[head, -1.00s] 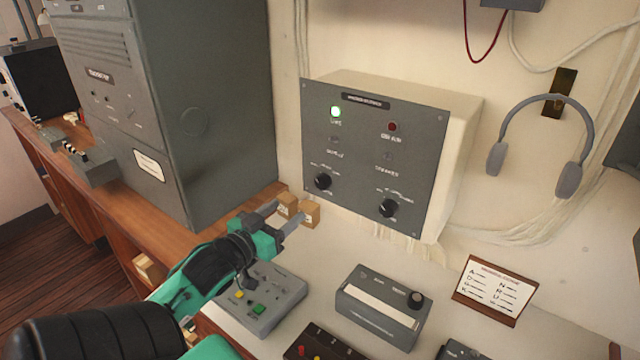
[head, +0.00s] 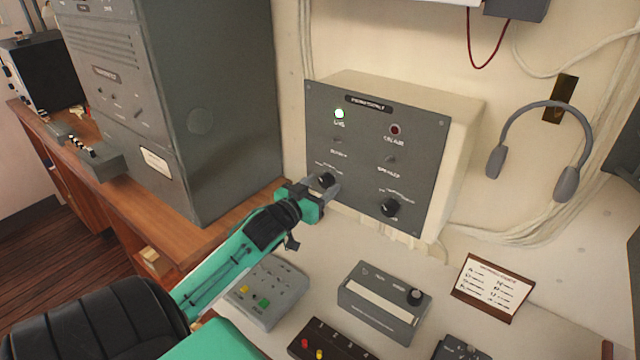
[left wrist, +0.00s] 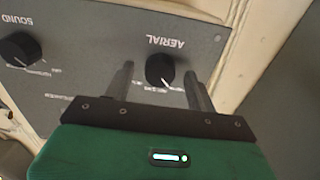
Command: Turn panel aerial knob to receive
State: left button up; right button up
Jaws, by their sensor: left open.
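The grey panel (head: 365,160) is on the front of a cream box against the wall. Its black aerial knob (head: 325,180) is at the lower left, partly hidden by my left gripper (head: 322,188). In the left wrist view, upside down, the aerial knob (left wrist: 160,68) shows under the AERIAL label, between the open fingers of my left gripper (left wrist: 159,72). A gap shows on each side of the knob. Small position lettering lies beside it, too blurred to read fully. My right gripper is out of view.
A second black knob, for sound (head: 390,207), is at the panel's lower right. A lamp (head: 339,114) glows at upper left. Below lie a grey button box (head: 265,292) and a grey device with a dial (head: 383,303). A tall grey cabinet (head: 180,110) stands left. Headphones (head: 540,150) hang right.

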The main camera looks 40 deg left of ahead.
pick_arm(q)
jog(key=shift+w, duration=0.15)
jog(key=c, duration=1)
jog(key=shift+m, duration=0.3)
jog(key=m+p, duration=0.1)
jog(key=m, duration=0.2)
jog(key=shift+p, duration=0.35)
jog(key=shift+m+p, duration=0.6)
jog(key=shift+m, duration=1.9)
